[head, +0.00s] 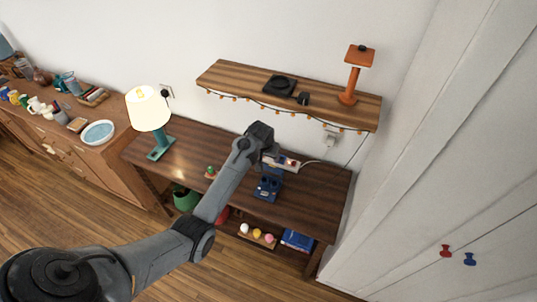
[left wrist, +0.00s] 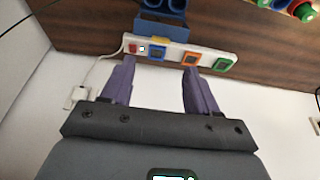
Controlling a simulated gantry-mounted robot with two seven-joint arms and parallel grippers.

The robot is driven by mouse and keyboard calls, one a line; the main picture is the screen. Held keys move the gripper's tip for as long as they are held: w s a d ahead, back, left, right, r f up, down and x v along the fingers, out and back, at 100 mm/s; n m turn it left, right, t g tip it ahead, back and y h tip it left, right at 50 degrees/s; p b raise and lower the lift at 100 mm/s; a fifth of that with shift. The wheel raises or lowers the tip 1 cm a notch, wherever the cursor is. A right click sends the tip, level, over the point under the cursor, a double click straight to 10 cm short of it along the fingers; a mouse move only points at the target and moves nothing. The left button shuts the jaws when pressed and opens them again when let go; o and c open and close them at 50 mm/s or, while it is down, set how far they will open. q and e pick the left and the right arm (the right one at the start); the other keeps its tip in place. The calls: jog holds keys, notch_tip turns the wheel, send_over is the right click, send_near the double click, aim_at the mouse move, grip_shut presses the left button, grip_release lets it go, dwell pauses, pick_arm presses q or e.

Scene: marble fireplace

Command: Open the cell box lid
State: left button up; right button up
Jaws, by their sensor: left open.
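A blue box (head: 268,188), which I take to be the cell box, stands on the brown wooden table (head: 310,200). The left wrist view shows part of the box (left wrist: 163,28) at the top edge, with two round dark openings, a flat blue panel and a yellow tab (left wrist: 160,40). Whether this panel is the lid, and how far it is open, I cannot tell. My left gripper (head: 270,153) is above the table behind the box. In the left wrist view its two purple fingers (left wrist: 159,68) are spread apart and empty. My right gripper is not in view.
A white power strip (left wrist: 180,50) with coloured sockets lies behind the box, close to the fingertips in the wrist view. A wooden shelf (head: 325,107) with string lights hangs above. A teal lamp (head: 149,110) stands at left. The table's right part is clear.

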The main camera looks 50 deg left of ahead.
pick_arm(q)
jog(key=shift+s+r, duration=0.1)
jog(key=shift+r, duration=0.25)
